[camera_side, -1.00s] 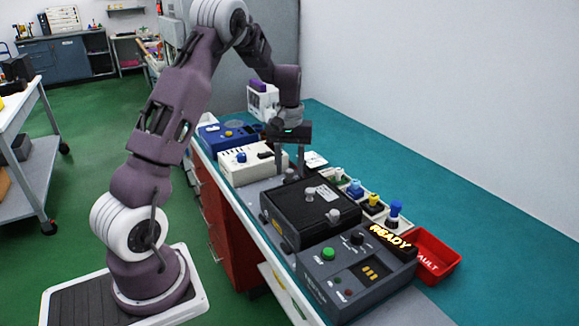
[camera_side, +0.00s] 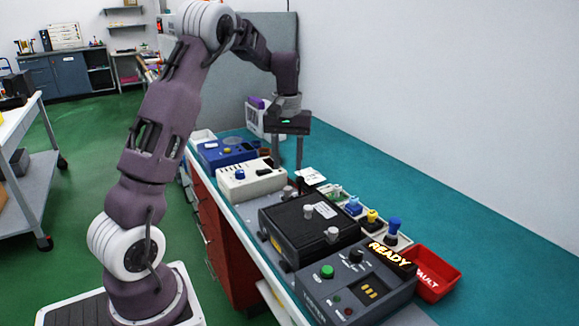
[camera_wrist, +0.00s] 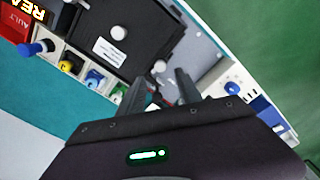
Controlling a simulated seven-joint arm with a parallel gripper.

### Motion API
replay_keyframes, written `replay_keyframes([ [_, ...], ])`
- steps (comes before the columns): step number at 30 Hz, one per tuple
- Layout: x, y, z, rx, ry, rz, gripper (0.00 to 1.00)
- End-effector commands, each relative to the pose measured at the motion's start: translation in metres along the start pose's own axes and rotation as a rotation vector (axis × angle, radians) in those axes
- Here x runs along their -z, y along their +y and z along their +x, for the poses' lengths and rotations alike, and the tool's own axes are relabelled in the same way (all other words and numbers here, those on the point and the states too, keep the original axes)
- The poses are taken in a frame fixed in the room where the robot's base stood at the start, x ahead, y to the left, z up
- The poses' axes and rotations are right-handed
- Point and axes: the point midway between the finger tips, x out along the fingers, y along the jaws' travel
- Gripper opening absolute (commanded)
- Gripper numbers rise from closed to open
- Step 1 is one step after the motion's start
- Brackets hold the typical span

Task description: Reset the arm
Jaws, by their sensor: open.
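My gripper (camera_side: 288,160) hangs from my arm above the far part of the teal bench (camera_side: 468,222), fingers pointing down. It is open and empty, behind the black test box (camera_side: 318,226) and clear of it. In the wrist view the two fingers (camera_wrist: 165,92) stand apart with nothing between them. The black test box also shows in the wrist view (camera_wrist: 140,55), with round light knobs on its top.
A control box with a lit READY sign (camera_side: 390,254) and a red FAULT bin (camera_side: 434,272) stand in front. A tray of coloured plugs (camera_side: 372,219) lies right of the test box. A cream box (camera_side: 250,180) and a blue box (camera_side: 226,152) stand farther back. The right bench is clear.

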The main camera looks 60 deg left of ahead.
Motion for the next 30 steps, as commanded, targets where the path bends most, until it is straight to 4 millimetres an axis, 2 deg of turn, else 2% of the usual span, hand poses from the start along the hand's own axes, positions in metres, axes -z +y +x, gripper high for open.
replay_keyframes([
  [2, -0.010, 0.006, -0.012, -0.014, 0.013, 0.026, 0.41],
  [5, -0.053, 0.020, -0.051, -0.062, 0.062, 0.129, 0.41],
  [6, -0.081, 0.025, -0.070, -0.088, 0.089, 0.192, 0.41],
  [8, -0.127, 0.029, -0.094, -0.123, 0.135, 0.299, 0.41],
  [9, -0.159, 0.028, -0.106, -0.146, 0.168, 0.374, 0.41],
  [12, -0.234, 0.013, -0.122, -0.189, 0.260, 0.564, 0.41],
  [15, -0.292, -0.009, -0.118, -0.213, 0.349, 0.726, 0.41],
  [16, -0.304, -0.016, -0.115, -0.217, 0.372, 0.764, 0.41],
  [18, -0.324, -0.029, -0.106, -0.221, 0.414, 0.834, 0.41],
  [21, -0.338, -0.039, -0.098, -0.224, 0.449, 0.886, 0.41],
  [30, -0.341, -0.041, -0.096, -0.223, 0.456, 0.897, 0.41],
])
